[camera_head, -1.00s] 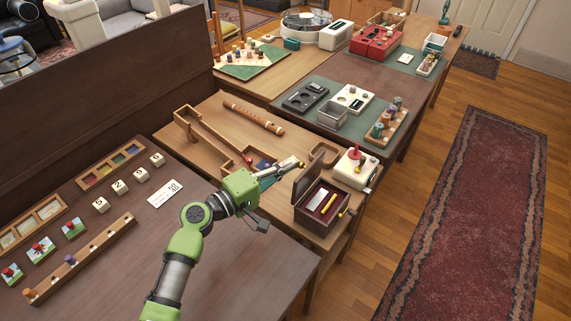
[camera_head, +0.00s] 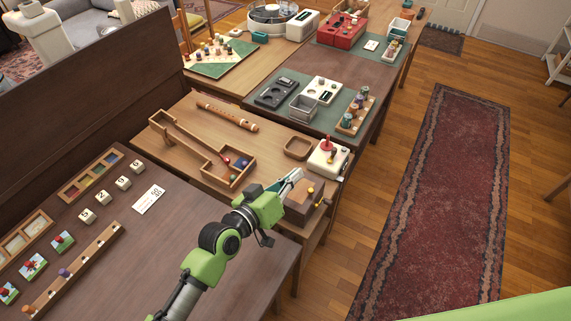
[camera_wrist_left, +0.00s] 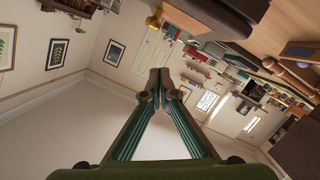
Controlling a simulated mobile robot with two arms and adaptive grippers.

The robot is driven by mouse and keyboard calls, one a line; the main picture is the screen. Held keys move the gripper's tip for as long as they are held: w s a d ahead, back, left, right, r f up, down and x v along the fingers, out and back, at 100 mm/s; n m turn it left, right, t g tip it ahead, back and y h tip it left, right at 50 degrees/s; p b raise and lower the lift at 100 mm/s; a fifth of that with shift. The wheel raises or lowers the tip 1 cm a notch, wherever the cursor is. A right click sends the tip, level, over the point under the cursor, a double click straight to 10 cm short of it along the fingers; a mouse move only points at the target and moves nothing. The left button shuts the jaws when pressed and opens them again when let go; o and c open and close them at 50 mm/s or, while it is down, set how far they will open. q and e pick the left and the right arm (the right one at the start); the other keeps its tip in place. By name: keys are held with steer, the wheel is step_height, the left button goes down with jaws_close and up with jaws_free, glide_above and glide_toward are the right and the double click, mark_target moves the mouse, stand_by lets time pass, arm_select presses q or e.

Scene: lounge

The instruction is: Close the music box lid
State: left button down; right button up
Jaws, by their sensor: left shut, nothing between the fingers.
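The music box (camera_head: 305,212) is a brown wooden box near the front right corner of the light wooden table, with a brass crank on its right side. My left gripper (camera_head: 294,178) is shut and empty at the box's top, covering part of it. The lid's angle is hard to tell behind the gripper, and the red interior does not show. In the left wrist view, the closed fingertips (camera_wrist_left: 160,76) point past dark brown wood of the box (camera_wrist_left: 205,18), with a brass knob beside it. My right gripper is not in view.
A white box with a red knob (camera_head: 328,156) stands just behind the music box. A wooden tray with balls (camera_head: 205,150) and an empty wooden frame (camera_head: 298,148) lie to the left and behind. The rug (camera_head: 440,190) and floor at right are clear.

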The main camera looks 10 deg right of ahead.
mark_target(307, 201)
arm_select(q)
steer(key=shift+s+d+f+m+p, duration=0.25)
steer(key=shift+s+d+m+p, duration=0.25)
steer(key=shift+d+m, duration=0.2)
steer(key=shift+s+d+f+m+y+p, duration=0.3)
steer(key=shift+d+f+m+y+p, duration=0.1)
steer(key=shift+f+m+y, duration=0.15)
steer(key=shift+s+d+f+m+t, duration=0.2)
steer(key=shift+d+f+m+t, duration=0.15)
steer(key=shift+m, duration=0.3)
steer(key=shift+s+d+f, duration=0.2)
steer(key=shift+d+f, duration=0.05)
steer(key=shift+f, duration=0.4)
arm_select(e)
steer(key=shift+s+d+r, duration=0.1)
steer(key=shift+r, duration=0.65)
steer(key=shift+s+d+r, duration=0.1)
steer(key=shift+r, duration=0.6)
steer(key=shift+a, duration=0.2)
